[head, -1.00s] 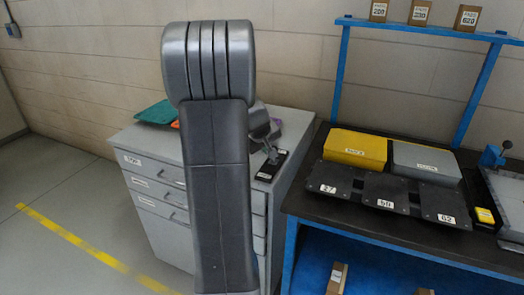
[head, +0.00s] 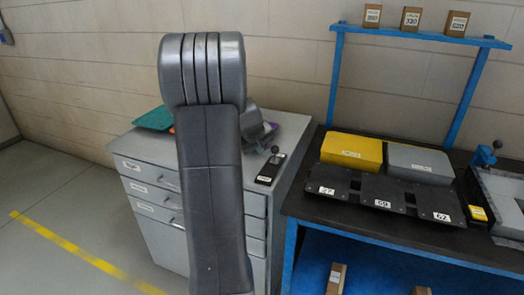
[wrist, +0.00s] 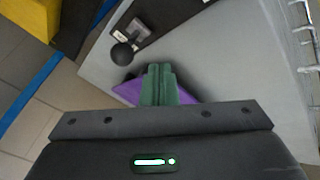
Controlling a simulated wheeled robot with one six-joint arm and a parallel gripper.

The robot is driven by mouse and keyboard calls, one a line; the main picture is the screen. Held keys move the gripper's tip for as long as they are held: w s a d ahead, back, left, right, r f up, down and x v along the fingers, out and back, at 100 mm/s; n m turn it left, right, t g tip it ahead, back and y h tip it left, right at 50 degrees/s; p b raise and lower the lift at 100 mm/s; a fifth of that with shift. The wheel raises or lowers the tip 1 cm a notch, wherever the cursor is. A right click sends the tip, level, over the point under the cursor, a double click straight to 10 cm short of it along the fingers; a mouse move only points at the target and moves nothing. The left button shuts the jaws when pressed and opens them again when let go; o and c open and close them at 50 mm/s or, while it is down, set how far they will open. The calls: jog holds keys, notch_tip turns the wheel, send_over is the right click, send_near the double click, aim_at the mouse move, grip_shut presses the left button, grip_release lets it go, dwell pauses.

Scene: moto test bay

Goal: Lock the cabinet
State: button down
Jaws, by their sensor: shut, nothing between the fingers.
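The grey cabinet (head: 155,240) has labelled drawers with bar handles. On its top, a lever with a black ball knob (head: 275,149) rises from a labelled black plate (head: 267,173). The knob also shows in the wrist view (wrist: 122,54), up and left of my fingers. My gripper (wrist: 160,72) has green fingers pressed together and empty, apart from the knob in the picture. In the head view my arm hides most of the gripper and part of the cabinet. The lever's exact tilt is hard to tell.
A purple item (wrist: 128,93) lies behind my fingers in the wrist view. A teal item (head: 155,118) is on the cabinet's back left. The bench (head: 300,205) at right holds a yellow box (head: 351,150), a grey box (head: 418,164) and black panels. Floor at left is clear.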

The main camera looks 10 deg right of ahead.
jog(key=v, duration=1)
jog(key=shift+s+a, duration=0.2)
jog(key=shift+a, duration=0.05)
